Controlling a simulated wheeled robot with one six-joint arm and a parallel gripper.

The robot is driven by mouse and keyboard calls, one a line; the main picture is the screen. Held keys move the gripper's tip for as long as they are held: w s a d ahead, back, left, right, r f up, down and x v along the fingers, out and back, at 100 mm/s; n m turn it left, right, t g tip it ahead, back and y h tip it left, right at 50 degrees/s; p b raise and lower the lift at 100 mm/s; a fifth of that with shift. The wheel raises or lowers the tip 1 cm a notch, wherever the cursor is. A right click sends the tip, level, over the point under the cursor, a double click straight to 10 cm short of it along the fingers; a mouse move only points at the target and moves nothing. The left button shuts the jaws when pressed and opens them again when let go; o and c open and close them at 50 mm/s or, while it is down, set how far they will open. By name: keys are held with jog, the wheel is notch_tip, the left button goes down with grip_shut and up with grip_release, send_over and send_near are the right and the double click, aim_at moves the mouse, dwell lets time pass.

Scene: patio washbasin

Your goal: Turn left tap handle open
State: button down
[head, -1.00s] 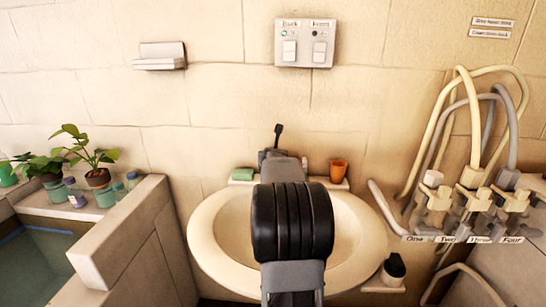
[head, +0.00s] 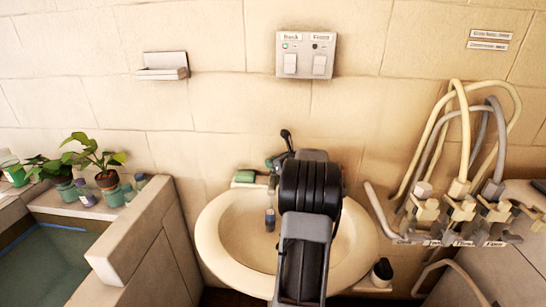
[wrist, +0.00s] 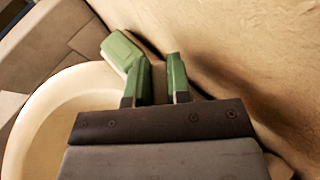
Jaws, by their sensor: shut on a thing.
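My gripper (wrist: 157,88) has two green-padded fingers. In the wrist view they stand close together with a small grey-brown piece between them, apparently the left tap handle (wrist: 158,82), which is mostly hidden. In the head view my gripper (head: 273,163) is at the back rim of the washbasin (head: 212,240), just right of a green soap bar (head: 243,176). My arm covers the right tap and much of the bowl. A small dark upright piece (head: 269,219), possibly the spout, shows in the basin. The handle's angle cannot be made out.
A stone-walled trough (head: 140,235) with potted plants (head: 98,155) stands left. Several hose valves (head: 460,210) with looping hoses are at the right. A switch panel (head: 305,54) is on the wall above.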

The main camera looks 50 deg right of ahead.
jog(key=shift+r+n+g+y+p, duration=0.1)
jog(key=shift+n+g+y+p, duration=0.2)
jog(key=shift+n+y+p, duration=1.35)
jog(key=shift+y, duration=0.45)
jog(key=c, duration=1.1)
grip_release()
jog(key=shift+o, duration=0.2)
jog(key=shift+r, duration=0.15)
notch_tip(320, 180, up, 2)
jog(key=shift+r, duration=0.15)
jog(key=s+a+r+b, duration=0.1)
jog(key=s+a+r, duration=0.8)
jog(key=s+r, duration=0.1)
jog(key=shift+s, duration=0.4)
